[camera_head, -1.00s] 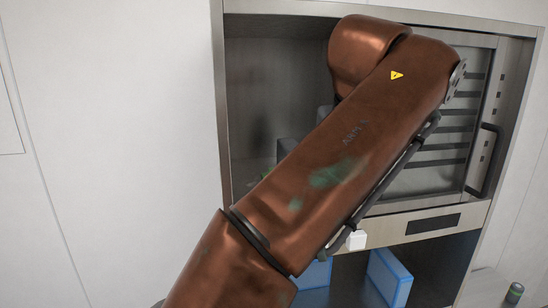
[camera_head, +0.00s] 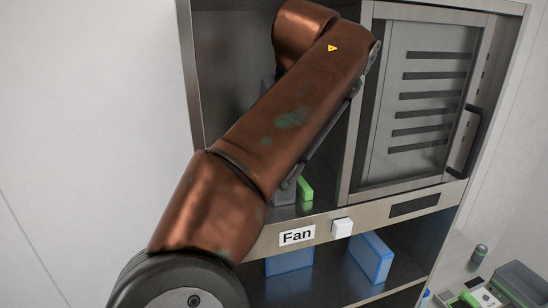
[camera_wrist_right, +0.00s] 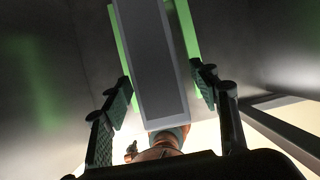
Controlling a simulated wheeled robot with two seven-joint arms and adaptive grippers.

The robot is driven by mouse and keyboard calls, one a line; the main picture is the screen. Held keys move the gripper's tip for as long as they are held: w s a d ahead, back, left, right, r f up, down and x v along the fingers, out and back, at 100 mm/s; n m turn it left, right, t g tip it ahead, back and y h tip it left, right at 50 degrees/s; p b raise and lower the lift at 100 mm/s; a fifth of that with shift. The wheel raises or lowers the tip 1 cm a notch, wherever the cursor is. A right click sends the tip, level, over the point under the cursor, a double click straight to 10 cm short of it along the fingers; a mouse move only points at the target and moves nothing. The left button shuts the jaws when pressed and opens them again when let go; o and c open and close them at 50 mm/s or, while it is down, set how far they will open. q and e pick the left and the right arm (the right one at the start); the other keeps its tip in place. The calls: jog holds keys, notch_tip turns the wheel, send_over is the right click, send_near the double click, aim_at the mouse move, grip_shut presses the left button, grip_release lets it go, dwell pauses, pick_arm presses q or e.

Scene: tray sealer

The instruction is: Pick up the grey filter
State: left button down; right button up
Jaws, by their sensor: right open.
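The grey filter (camera_wrist_right: 150,55) looks like a long grey panel with a paler frame in the right wrist view. It runs from the top edge down between the fingers of my right gripper (camera_wrist_right: 162,88). That gripper is open, with dark, ribbed finger pads on either side of the panel and a visible gap at each side. In the head view a small grey piece (camera_head: 286,194) shows beside a green block on the cabinet floor; I cannot tell if it is the filter. One of my arms hides much of the open compartment there. My left gripper is not in view.
Green strips (camera_wrist_right: 188,40) flank the panel. The steel cabinet has a slatted door (camera_head: 420,100) at right and a "Fan" label (camera_head: 297,236) with a white switch (camera_head: 342,227) below. Blue boxes (camera_head: 372,257) stand on the lower shelf. A cluttered surface lies lower right.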

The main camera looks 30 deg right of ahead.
jog(key=w, duration=0.1)
jog(key=w+f+p, duration=0.1)
jog(key=w, duration=0.1)
jog(key=w+d+f+p, duration=0.1)
jog(key=shift+w, duration=0.3)
jog(key=shift+d+f, duration=0.1)
jog(key=shift+f, duration=0.2)
jog(key=shift+s+f, duration=0.1)
jog(key=shift+s, duration=0.15)
jog(key=shift+w+f, duration=0.1)
jog(key=shift+w, duration=0.15)
jog(key=shift+c, duration=1.4)
jog(key=shift+s, duration=0.15)
jog(key=c, duration=0.5)
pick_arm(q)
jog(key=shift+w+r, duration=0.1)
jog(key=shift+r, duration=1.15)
pick_arm(e)
jog(key=c, duration=0.6)
